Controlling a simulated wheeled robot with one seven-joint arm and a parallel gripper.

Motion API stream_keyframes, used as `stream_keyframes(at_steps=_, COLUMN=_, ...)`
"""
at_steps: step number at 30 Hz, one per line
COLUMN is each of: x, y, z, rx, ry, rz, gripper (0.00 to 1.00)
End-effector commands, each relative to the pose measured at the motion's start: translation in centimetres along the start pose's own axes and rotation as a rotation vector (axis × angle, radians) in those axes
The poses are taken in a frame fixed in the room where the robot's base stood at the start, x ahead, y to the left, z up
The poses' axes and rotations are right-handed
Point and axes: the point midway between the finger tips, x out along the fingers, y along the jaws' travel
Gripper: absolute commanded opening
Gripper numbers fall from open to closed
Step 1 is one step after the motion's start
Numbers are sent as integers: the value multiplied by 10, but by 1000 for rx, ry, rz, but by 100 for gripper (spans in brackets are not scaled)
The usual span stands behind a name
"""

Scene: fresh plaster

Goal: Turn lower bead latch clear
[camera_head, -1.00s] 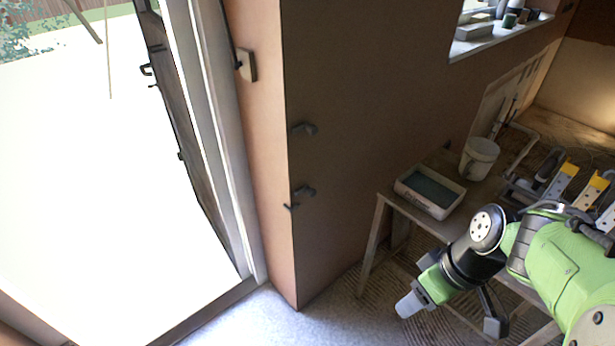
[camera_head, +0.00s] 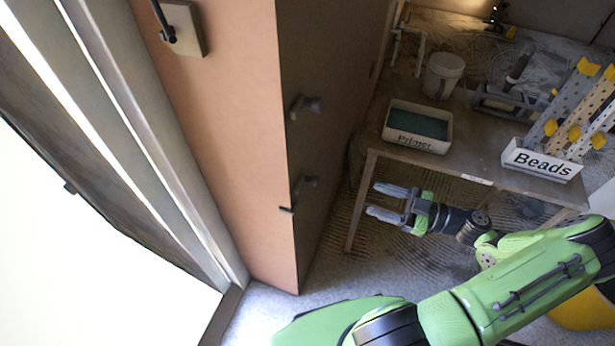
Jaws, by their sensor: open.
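Two dark latches sit one above the other on the brown wall near its outer corner. The upper latch (camera_head: 306,105) is level with the tray on the bench. The lower latch (camera_head: 302,186) has a thin dark part (camera_head: 287,210) that reaches past the corner edge onto the lighter pink face. My gripper (camera_head: 379,202) is open and empty, its two grey fingers pointing left toward the wall. It is to the right of the lower latch, apart from it, in front of the bench leg.
A wooden bench (camera_head: 470,165) stands at right with a "Primer" tray (camera_head: 418,147), a white bucket (camera_head: 442,76) and a "Beads" box (camera_head: 541,160) holding perforated strips. Floor below the corner is clear.

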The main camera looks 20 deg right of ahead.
Motion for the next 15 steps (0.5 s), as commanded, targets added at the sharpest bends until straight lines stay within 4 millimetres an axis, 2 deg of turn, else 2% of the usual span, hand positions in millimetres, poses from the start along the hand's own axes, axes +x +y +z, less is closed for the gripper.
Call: stream_keyframes(at_steps=15, x=122, y=-3, z=0, rx=6, ry=1, rz=-11, gripper=54)
